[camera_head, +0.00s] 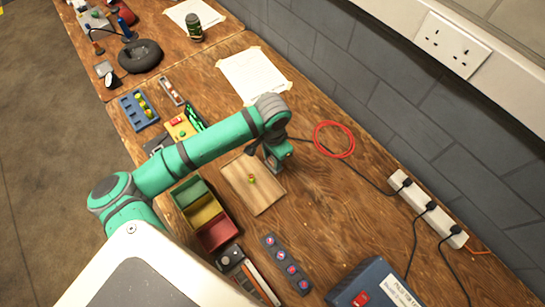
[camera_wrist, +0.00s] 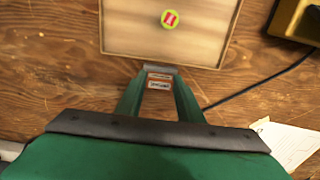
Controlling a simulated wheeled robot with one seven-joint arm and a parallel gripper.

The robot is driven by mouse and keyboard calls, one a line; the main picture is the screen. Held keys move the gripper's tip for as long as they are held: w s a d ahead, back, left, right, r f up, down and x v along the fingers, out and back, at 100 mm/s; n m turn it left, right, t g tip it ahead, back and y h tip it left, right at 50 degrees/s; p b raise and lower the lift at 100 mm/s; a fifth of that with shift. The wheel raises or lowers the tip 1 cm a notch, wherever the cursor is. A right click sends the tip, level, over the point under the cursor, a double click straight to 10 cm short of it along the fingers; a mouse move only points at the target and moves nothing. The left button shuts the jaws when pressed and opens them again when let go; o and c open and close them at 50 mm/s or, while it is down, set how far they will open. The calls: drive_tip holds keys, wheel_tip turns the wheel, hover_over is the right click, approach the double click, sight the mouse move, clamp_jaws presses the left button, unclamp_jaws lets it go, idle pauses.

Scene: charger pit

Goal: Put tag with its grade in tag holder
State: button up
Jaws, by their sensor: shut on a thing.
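My gripper (camera_wrist: 160,75) is shut on a small pale tag (camera_wrist: 160,82) with red and dark print, too small to read. The tag sits between the two green fingers. In the head view my gripper (camera_head: 277,160) is low over the bench, beside the far right edge of a wooden tray (camera_head: 262,200). A small round yellow-green piece (camera_wrist: 170,19) with a red mark lies on the tray; it also shows in the head view (camera_head: 252,180). I cannot tell which thing is the tag holder.
A bin with green, yellow and red compartments (camera_head: 203,212) stands left of the tray. A dark strip with several round marks (camera_head: 286,264) and a blue box (camera_head: 372,285) are nearer. A red cable loop (camera_head: 334,139) and white power strip (camera_head: 428,209) lie right. Bare bench lies between.

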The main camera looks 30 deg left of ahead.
drive_tip(key=shift+w+d+f, duration=0.1)
drive_tip(key=shift+f, duration=0.15)
idle(0.4)
drive_tip(key=o, duration=1.1)
drive_tip(key=shift+r, duration=0.1)
drive_tip(key=shift+r, duration=3.35)
